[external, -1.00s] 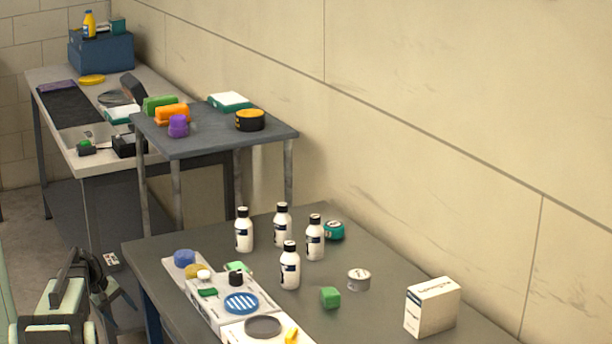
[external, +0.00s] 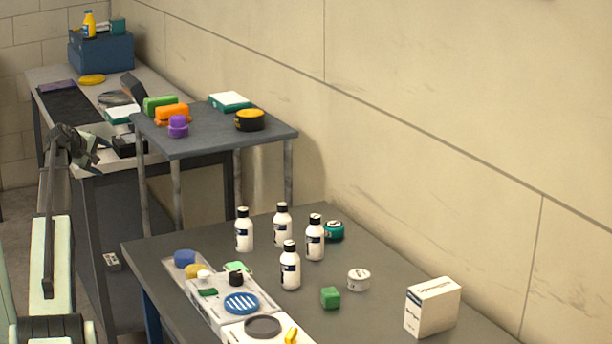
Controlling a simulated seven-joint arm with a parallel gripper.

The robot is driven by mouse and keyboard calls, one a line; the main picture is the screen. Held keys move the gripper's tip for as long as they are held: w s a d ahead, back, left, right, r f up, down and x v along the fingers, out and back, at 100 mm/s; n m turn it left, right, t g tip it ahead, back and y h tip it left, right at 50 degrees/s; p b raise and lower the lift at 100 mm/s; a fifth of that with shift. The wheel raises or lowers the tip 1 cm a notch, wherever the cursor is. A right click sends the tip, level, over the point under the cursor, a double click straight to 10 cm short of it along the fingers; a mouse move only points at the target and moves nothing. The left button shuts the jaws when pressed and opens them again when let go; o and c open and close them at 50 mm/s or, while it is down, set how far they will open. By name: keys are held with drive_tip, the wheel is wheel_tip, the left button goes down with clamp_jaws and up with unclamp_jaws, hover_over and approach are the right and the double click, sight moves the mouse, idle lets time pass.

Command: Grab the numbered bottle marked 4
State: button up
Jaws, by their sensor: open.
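Several white bottles with black caps and dark labels stand upright on the near grey table (external: 400,290). One bottle (external: 244,231) is at the left, one (external: 282,225) at the back, one (external: 315,238) at the right and one (external: 290,267) at the front. Their numbers are too small to read, so I cannot tell which is marked 4. My gripper (external: 92,153) is at the left of the view, raised in front of the far bench and well apart from the bottles. It is open, with nothing seen in it.
Left of the bottles are trays with a blue striped disc (external: 241,303) and sponges. A green block (external: 330,297), a white tin (external: 358,280), a teal tin (external: 334,231) and a white box (external: 432,307) are at the right. The wall (external: 450,130) runs behind.

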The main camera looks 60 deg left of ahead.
wheel_tip(320, 180, up, 24)
drive_tip(key=d+n+t+y, duration=0.1)
drive_tip(key=n+t+y, duration=0.1)
drive_tip(key=y, duration=0.1)
drive_tip(key=w+d+r+m, duration=0.1)
drive_tip(key=w+d+r, duration=0.3)
drive_tip(key=d+r, duration=0.3)
drive_tip(key=m+g+h, duration=0.6)
drive_tip(key=m+g, duration=0.2)
drive_tip(key=m, duration=0.8)
hover_over(316, 226)
drive_tip(key=s+d, duration=0.2)
drive_tip(key=s, duration=0.1)
wheel_tip(316, 226, down, 28)
drive_tip(key=x, duration=0.8)
drive_tip(key=shift+s+d+f, duration=0.15)
drive_tip(key=shift+w+x, duration=0.1)
drive_tip(key=shift+x, duration=1.2)
drive_tip(key=shift+w+x, duration=0.15)
drive_tip(key=shift+x, duration=1.2)
drive_tip(key=c, duration=1.2)
